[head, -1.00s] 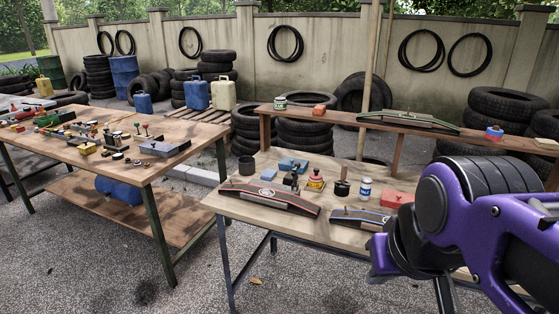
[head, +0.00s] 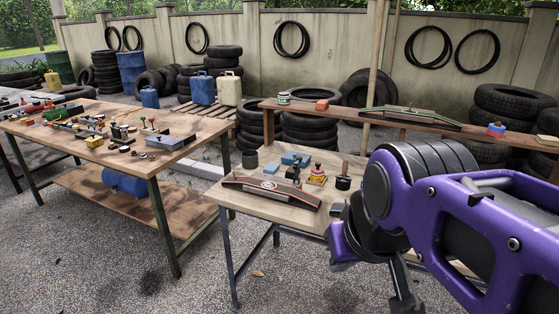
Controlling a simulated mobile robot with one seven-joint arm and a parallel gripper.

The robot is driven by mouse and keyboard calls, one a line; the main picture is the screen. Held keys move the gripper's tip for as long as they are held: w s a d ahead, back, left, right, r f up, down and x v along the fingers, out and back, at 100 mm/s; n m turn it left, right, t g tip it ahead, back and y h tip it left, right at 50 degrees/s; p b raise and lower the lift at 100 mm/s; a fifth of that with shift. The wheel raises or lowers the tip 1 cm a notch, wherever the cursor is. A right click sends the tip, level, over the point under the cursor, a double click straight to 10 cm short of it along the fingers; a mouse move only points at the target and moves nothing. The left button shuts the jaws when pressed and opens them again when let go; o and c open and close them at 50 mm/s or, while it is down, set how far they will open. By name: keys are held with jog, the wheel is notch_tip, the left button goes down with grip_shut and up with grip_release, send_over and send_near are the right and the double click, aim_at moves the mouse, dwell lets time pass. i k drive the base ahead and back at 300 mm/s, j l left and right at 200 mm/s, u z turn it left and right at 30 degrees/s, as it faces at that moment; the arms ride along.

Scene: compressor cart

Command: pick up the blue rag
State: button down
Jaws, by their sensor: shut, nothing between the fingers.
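My purple arm fills the right side of the head view and covers the right part of this table. A dark part of mine hangs below it at the bottom edge. I cannot make out any gripper fingers. Nothing is seen touching the blue piece.
A bowed black-and-red tool (head: 270,192), a red-and-yellow item (head: 316,175) and dark cups crowd the near table. A raised plank shelf (head: 350,112) runs behind it. A cluttered second table (head: 110,150) stands left, with a gravel gap between.

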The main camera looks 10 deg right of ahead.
aim_at(271, 169)
jog(key=i+j+z, duration=0.1)
jog(key=z, duration=0.5)
jog(key=i+j+z, duration=0.15)
jog(key=j+z, duration=0.15)
jog(key=i+j+z, duration=0.1)
jog(key=j+z, duration=0.15)
jog(key=j, duration=0.15)
jog(key=i+j+z, duration=0.1)
jog(key=j, duration=0.45)
jog(key=i+j+z, duration=0.1)
jog(key=j, duration=0.4)
jog(key=i+j+z, duration=0.1)
jog(key=j, duration=0.45)
